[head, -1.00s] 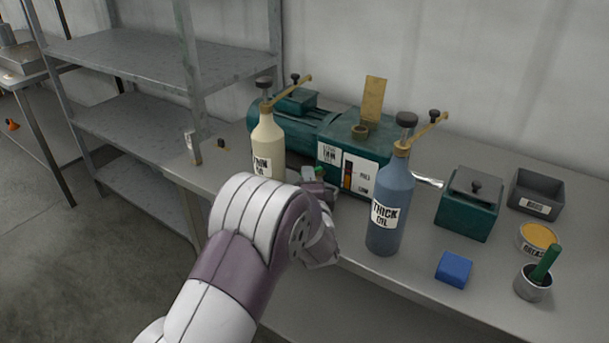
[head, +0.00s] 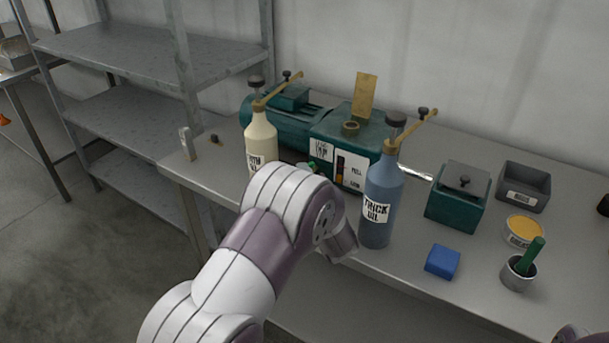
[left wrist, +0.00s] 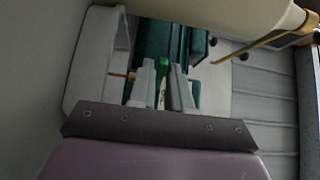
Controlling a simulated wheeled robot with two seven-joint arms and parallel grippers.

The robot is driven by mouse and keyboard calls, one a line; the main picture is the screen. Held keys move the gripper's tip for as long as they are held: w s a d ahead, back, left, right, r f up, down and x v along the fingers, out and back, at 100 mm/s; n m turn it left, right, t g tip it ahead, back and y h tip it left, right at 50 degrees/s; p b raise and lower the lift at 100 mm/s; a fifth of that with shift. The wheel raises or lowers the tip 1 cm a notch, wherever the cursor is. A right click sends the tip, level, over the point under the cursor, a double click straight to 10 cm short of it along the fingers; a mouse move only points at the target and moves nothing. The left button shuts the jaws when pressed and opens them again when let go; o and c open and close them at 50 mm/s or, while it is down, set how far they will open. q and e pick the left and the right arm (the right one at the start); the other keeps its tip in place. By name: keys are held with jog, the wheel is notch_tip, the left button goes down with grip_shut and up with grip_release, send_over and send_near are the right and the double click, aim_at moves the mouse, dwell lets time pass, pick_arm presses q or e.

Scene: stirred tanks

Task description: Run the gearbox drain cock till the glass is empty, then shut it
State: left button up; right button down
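The green gearbox (head: 372,140) stands at the back of the bench. Its sight glass (head: 340,167) is dark above, with an amber part low down beside the FULL and LOW marks; the exact level is too small to read. The drain cock's green handle (left wrist: 162,66) shows between the fingers of my left gripper (left wrist: 165,82) in the left wrist view. The fingers are close together on either side of it and look shut on it. In the head view my left arm hides the gripper and most of the cock. My right gripper is not in view.
A cream thin-oil bottle (head: 261,138) stands left of the cock, close to my arm. A blue thick-oil bottle (head: 379,205) stands right.

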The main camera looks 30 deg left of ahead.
pick_arm(q)
jog(key=shift+o, duration=0.9)
jog(key=shift+s, duration=0.1)
jog(key=shift+f, duration=0.1)
